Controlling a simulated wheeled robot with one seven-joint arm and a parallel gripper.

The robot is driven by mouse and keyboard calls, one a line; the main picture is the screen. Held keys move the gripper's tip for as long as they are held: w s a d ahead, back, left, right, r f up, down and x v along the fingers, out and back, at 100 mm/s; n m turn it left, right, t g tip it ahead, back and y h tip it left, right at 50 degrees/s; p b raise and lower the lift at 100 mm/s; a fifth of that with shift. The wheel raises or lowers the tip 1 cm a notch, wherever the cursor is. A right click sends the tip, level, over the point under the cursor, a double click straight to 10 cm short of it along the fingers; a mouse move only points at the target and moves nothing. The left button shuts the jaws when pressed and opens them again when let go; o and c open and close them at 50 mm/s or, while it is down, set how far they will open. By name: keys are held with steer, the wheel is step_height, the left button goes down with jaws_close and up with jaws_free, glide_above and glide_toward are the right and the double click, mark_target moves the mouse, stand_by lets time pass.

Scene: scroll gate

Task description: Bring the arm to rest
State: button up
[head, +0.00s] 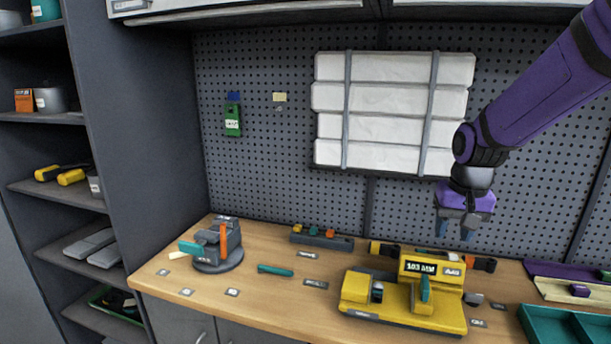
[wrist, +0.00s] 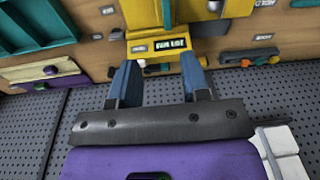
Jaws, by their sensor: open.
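My gripper (head: 456,231) hangs at the right in the head view, above and behind the yellow machine (head: 402,300) on the bench. Its two blue fingers are apart with nothing between them. In the wrist view my gripper (wrist: 158,75) is also open and empty, and the yellow machine (wrist: 150,14) with its small display lies beyond the fingertips. My purple arm comes in from the upper right and bends down at the wrist. The fingers look clear of the machine.
The wooden bench (head: 240,296) holds a grey vise-like device (head: 217,245), a teal tool (head: 275,270), a small block rack (head: 322,238) and a teal tray (head: 565,325). White wrapped bundles (head: 390,128) are strapped to the pegboard (head: 270,160) close to my wrist. Shelves (head: 50,190) stand at left.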

steer(key=s+r+n+t, duration=0.1)
steer(key=s+r+t, duration=0.1)
steer(key=s+r, duration=0.4)
steer(key=s+r+n+t, duration=0.1)
steer(key=s+r, duration=0.4)
steer(key=s, duration=1.1)
steer(key=shift+r+n+t, duration=0.35)
steer(key=shift+n+t, duration=0.05)
steer(key=shift+t, duration=0.1)
